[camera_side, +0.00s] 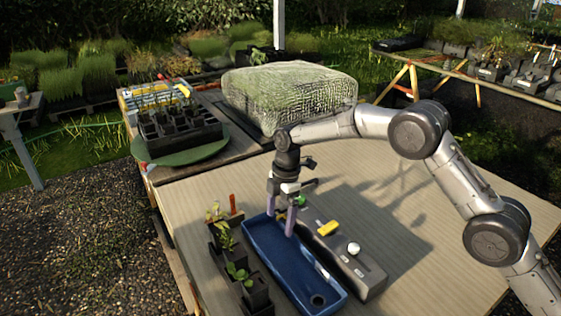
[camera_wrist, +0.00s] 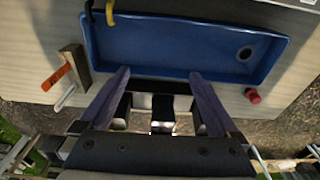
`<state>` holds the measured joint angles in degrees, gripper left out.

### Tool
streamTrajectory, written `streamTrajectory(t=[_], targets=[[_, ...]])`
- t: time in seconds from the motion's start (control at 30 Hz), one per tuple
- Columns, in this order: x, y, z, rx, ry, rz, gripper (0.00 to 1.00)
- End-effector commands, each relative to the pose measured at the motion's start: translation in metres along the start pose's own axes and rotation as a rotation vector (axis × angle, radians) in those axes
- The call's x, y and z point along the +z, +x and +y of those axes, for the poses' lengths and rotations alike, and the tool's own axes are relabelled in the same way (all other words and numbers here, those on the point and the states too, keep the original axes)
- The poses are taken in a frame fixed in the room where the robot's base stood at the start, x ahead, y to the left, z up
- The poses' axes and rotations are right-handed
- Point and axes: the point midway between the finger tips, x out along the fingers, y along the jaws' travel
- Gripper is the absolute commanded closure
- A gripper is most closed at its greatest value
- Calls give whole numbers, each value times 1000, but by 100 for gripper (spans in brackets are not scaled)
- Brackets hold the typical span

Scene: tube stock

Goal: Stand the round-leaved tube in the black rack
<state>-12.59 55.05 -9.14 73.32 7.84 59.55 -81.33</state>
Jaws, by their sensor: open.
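Several small black tubes with green seedlings stand in a row left of the blue tray in the side view. The front tube (camera_side: 257,291) carries broad, roundish leaves (camera_side: 238,272); the ones behind it (camera_side: 226,238) look taller, and I cannot tell their leaf shapes well. The black rack (camera_side: 180,132), with many square cells, sits on a green round stand at the back left. My gripper (camera_side: 280,223) points down over the far part of the blue tray, open and empty. In the wrist view its purple fingers (camera_wrist: 158,76) are apart with no tube between them.
The blue tray (camera_wrist: 180,50) has a dark round drain at one end. A grey block (camera_side: 368,274) right of it holds a yellow item and a white ball. The table's right side is clear.

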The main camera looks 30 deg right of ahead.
Motion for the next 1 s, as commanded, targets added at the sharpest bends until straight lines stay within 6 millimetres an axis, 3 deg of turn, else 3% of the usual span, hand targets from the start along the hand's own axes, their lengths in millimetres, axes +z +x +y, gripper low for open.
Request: streamTrajectory(t=[0.23,0.43,1.0], targets=[[-3,35,26,0,0,0,4],[1,68,27,-3,0,0,4],[-1,-39,33,4,0,1,4]])
